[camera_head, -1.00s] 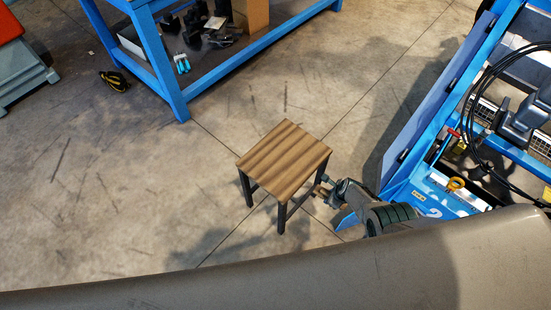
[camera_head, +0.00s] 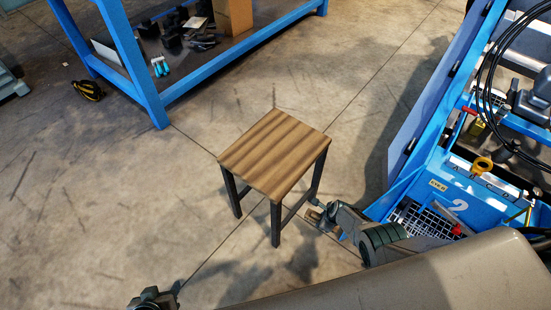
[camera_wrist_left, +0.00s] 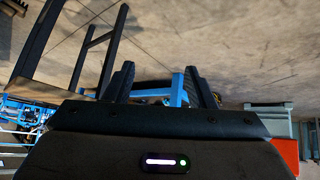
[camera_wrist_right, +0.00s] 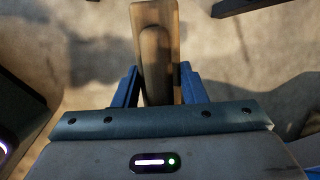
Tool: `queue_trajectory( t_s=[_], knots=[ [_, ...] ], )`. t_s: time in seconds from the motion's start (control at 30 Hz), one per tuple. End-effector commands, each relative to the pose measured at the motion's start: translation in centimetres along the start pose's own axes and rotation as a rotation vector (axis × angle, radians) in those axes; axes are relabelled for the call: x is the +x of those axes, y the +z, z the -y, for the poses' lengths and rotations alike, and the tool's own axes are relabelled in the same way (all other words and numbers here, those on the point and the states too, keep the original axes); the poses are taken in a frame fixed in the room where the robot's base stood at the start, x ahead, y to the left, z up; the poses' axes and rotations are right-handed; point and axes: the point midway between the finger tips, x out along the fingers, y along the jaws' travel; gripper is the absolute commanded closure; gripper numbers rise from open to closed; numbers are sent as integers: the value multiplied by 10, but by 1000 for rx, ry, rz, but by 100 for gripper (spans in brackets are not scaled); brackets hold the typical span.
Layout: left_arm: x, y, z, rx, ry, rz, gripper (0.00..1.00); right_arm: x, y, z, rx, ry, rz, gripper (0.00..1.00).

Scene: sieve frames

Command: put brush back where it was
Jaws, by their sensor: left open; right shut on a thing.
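A wooden brush (camera_wrist_right: 165,20) with a tan body shows in the right wrist view, between the fingers of my right gripper (camera_wrist_right: 158,88), which is shut on it. In the head view my right gripper (camera_head: 318,214) is low beside the stool's right legs; the brush is too small to make out there. My left gripper (camera_head: 152,299) is at the bottom edge of the head view, left of the stool and apart from it. In the left wrist view it (camera_wrist_left: 160,85) is open and empty.
A stool (camera_head: 275,150) with a striped wooden seat and dark legs stands on the concrete floor. A blue workbench (camera_head: 150,90) with items on its lower shelf is behind it. A blue cart (camera_head: 470,205) with cables and tools stands at right. The left floor is mostly clear.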

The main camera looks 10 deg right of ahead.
Motion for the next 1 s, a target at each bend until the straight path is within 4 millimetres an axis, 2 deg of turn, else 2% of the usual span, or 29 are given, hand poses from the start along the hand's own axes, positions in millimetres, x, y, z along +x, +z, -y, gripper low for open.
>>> queue_trajectory(
  t_s=[0.03, 0.07, 0.17, 0.23, 0.33, 0.47, 0.6, 0.7, 1.0],
  knots=[
    [3, 1, -3, 0, 9, -23, 40, 22, -7, -3, 0, 0, 0, 90],
    [-1, -3, -4, 0, 13, -33, 40, 26, -8, -4, 0, 0, -1, 90],
    [-11, -12, -8, 0, 20, -47, 40, 28, -8, -3, 0, 3, -4, 90],
    [-12, -12, -7, -1, 17, -39, 40, 20, -5, -2, 1, 7, -8, 90],
    [-7, -7, -2, -1, 5, -10, 40, 0, 1, 1, 3, 17, -17, 90],
    [6, 12, 7, 0, -18, 50, 40, -32, 11, 6, 4, 29, -29, 90],
    [17, 40, 19, 4, -46, 124, 40, -68, 22, 12, 7, 41, -42, 90],
    [22, 62, 27, 8, -62, 172, 40, -89, 29, 15, 8, 49, -50, 90],
    [23, 107, 41, 19, -91, 264, 40, -127, 41, 21, 10, 64, -66, 90]
  ],
)
